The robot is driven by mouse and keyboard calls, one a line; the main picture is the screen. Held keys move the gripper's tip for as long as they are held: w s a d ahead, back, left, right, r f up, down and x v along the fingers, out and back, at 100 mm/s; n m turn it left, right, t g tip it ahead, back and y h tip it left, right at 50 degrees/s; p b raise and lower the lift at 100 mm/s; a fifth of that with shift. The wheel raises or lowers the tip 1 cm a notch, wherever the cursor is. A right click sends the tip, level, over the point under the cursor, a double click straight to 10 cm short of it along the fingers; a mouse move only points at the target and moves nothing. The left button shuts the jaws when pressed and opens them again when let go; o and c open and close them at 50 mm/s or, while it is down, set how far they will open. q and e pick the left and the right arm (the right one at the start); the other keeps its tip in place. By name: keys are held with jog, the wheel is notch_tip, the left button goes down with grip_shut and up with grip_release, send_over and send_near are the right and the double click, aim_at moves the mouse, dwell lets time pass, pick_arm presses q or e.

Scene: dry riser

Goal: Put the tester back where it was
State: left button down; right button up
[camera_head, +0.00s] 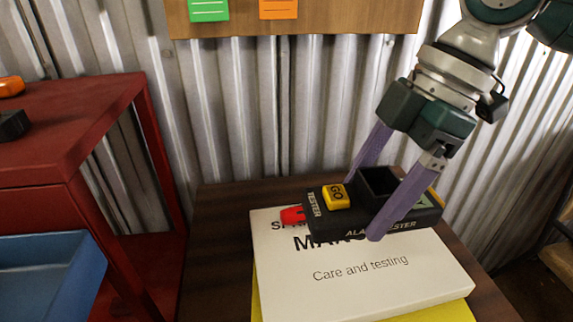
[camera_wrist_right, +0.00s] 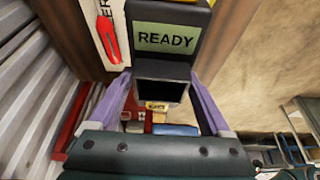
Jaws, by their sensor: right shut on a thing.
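The tester (camera_head: 328,218) is a black box with a yellow GO button, a red tip at its left end and an open square socket on top. In the right wrist view the tester (camera_wrist_right: 144,14) shows a green screen reading READY. My right gripper (camera_head: 365,208) has its two purple fingers shut on it, one on each side. The tester is over the back part of a white manual (camera_head: 355,285) and covers some of its title. I cannot tell whether it touches the manual. My left gripper is not in view.
The manual lies on a yellow item (camera_head: 440,312) on a dark brown table (camera_head: 222,225). A red cabinet (camera_head: 75,110) with a blue bin (camera_head: 50,270) stands at left. A corrugated metal wall (camera_head: 270,110) and a wooden board (camera_head: 340,18) are behind.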

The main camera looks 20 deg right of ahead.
notch_tip(320, 180, down, 6)
jog(key=shift+r+b, duration=0.2)
jog(key=shift+b, duration=0.35)
notch_tip(320, 180, down, 4)
jog(key=shift+f+b, duration=0.15)
jog(key=shift+b, duration=0.5)
jog(key=o, duration=1.5)
